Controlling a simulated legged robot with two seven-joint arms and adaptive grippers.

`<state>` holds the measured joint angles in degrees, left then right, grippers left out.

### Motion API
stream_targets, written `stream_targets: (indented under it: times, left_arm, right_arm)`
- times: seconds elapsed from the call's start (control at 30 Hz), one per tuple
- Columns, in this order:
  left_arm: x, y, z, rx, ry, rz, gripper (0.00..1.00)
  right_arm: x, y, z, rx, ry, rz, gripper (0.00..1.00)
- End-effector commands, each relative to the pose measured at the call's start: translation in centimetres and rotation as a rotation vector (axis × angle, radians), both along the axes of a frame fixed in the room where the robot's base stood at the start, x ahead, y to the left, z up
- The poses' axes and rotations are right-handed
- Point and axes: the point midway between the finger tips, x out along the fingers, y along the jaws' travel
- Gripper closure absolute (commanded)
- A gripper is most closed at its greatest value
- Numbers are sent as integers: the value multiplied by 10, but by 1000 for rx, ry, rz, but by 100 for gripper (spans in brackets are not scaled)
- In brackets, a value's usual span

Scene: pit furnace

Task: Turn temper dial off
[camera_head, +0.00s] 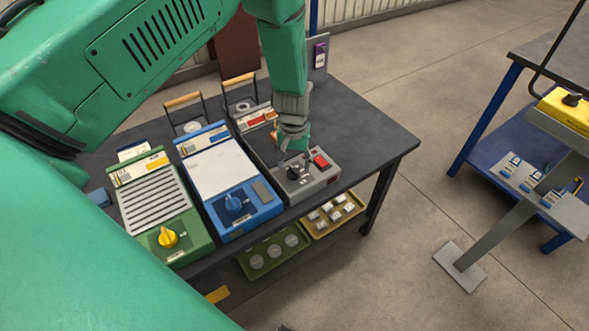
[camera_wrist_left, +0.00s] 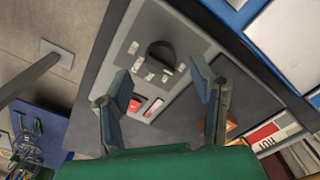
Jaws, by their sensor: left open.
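A grey unit (camera_head: 322,181) stands at the right of a dark table. It carries a black dial (camera_head: 293,172) and a red switch (camera_head: 321,161). In the left wrist view the black dial (camera_wrist_left: 161,55) lies beyond the fingertips, with pale marks around it, and the red switch (camera_wrist_left: 134,104) is nearer. My left gripper (camera_head: 292,147) is over the grey unit, behind the dial. In the wrist view its fingers (camera_wrist_left: 152,86) are spread, with nothing between them. I cannot read which dial is labelled temper. My right gripper is not in view.
Trays (camera_head: 335,226) sit on the shelf below. The table's right end (camera_head: 375,140) is clear.

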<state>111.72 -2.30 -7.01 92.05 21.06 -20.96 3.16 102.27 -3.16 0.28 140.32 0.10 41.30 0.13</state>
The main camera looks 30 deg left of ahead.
Motion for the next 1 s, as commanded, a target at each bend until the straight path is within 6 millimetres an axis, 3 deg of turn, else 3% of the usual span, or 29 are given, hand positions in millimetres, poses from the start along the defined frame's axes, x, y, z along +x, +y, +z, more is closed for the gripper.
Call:
stream_targets:
  times: [0.2,0.4,1.0]
  left_arm:
    - [2,0,49,0,-2,0,49]
    - [2,0,76,0,0,0,49]
    - [1,0,84,0,2,0,49]
  right_arm:
    - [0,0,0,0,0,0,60]
    - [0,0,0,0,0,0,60]
    - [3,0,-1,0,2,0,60]
